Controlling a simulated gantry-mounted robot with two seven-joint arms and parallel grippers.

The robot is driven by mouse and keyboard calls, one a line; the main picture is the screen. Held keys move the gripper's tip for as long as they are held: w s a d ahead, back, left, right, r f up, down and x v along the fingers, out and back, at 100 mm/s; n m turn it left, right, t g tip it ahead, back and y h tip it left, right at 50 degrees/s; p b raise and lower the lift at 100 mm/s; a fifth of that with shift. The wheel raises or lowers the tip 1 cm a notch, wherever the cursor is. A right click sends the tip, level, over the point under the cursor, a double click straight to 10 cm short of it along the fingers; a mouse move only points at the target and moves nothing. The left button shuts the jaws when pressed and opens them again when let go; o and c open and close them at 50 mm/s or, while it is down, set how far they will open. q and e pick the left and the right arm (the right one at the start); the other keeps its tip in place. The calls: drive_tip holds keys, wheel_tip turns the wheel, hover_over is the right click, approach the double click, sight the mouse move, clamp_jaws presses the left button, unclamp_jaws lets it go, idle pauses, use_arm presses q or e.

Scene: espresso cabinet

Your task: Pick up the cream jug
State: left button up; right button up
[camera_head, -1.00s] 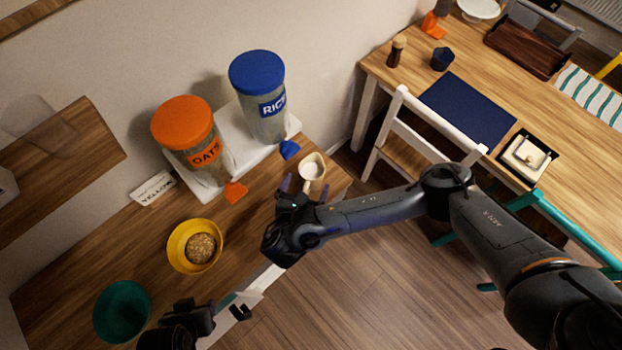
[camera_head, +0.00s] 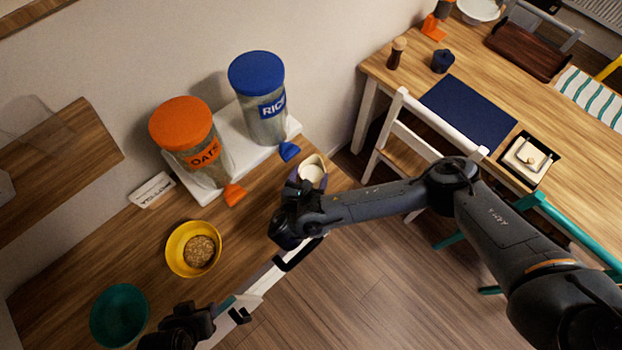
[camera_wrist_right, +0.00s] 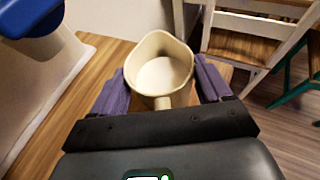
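The cream jug (camera_head: 312,170) is a small cream-coloured open jug near the right end of the wooden counter, upright, with pale contents. In the right wrist view the jug (camera_wrist_right: 160,72) sits between the two purple fingers of my right gripper (camera_wrist_right: 160,88), its handle pointing toward the palm. The fingers are spread, one on each side of the jug; I cannot tell whether they touch it. In the head view my right gripper (camera_head: 306,185) is at the near side of the jug and hides its lower part. My left gripper (camera_head: 205,318) is low at the counter's front edge, its fingers unclear.
An oats jar (camera_head: 190,140) and a rice jar (camera_head: 260,98) stand on a white base behind the jug. Orange (camera_head: 234,194) and blue (camera_head: 289,151) scoops lie close by. A yellow bowl (camera_head: 176,243) and green bowl (camera_head: 119,314) are to the left.

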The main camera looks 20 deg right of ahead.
drive_tip(key=c, duration=0.4)
drive_tip(key=shift+r, duration=0.2)
drive_tip(key=s+d+r+p, duration=0.3)
drive_tip(key=r+p, duration=0.3)
drive_tip(key=r, duration=0.3)
drive_tip(key=s+d+r+p, duration=0.4)
drive_tip(key=d+r+p, duration=0.2)
drive_tip(key=r, duration=0.2)
drive_tip(key=shift+s+r, duration=0.15)
drive_tip(key=shift+r, duration=0.2)
idle(0.8)
